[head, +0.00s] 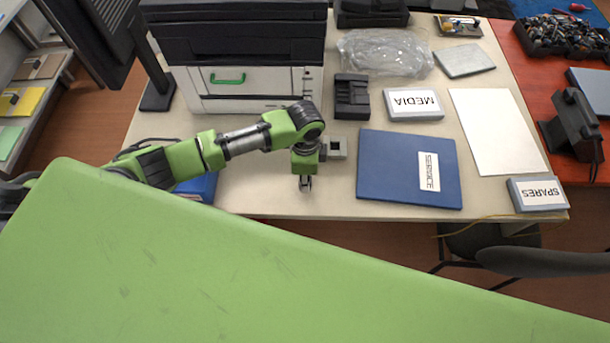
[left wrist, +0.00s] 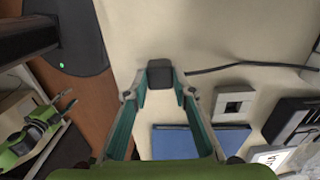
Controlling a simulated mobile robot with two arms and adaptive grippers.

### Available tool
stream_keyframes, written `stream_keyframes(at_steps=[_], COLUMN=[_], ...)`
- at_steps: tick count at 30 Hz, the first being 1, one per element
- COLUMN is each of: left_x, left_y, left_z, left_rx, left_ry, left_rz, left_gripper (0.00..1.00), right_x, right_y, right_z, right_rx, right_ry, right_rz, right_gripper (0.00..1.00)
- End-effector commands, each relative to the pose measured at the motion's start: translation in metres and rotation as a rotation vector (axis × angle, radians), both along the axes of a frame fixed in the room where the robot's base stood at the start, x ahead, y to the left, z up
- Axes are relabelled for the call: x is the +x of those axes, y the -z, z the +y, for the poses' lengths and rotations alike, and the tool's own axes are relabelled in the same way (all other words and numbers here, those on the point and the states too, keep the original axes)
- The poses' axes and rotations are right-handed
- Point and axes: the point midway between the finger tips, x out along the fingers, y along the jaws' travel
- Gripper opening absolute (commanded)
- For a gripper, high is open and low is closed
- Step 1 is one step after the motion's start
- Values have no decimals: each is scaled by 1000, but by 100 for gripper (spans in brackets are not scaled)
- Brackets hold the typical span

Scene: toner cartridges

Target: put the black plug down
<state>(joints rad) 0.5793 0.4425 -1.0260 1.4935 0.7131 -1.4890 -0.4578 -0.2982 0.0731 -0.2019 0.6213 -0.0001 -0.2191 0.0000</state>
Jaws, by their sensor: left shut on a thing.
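My left gripper (head: 305,183) hangs over the bare front part of the beige table, just left of the blue SERVICE binder. In the left wrist view the gripper (left wrist: 160,82) is shut on the black plug (left wrist: 160,73), a small dark block between its fingertips. My right gripper is not in view.
A small grey-white square block (head: 338,148) sits right beside my gripper. The blue SERVICE binder (head: 390,165) lies to the right, and a black-and-white printer (head: 240,80) stands behind. A dark cable (left wrist: 235,64) lies right of the plug. Some table front is bare.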

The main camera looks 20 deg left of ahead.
Motion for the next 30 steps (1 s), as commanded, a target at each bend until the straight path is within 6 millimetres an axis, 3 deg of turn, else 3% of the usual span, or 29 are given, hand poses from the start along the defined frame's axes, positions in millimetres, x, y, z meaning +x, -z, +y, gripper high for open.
stream_keyframes(at_steps=[9,10,11,12,23,26,30], left_x=[0,0,0,0,0,1,1], left_y=[4,3,3,3,-1,-10,-37], left_z=[0,0,0,0,0,0,-1], left_rx=[0,0,0,0,0,0,-3], left_ry=[0,0,0,0,0,1,2], left_rz=[1,0,0,0,-1,-2,-5], left_gripper=[5,32,40,41,41,41,41], right_x=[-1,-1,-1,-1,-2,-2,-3], right_y=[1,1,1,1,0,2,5], right_z=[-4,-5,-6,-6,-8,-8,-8], right_rx=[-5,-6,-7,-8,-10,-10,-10], right_ry=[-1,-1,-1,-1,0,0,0], right_rz=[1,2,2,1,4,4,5], right_gripper=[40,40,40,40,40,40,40])
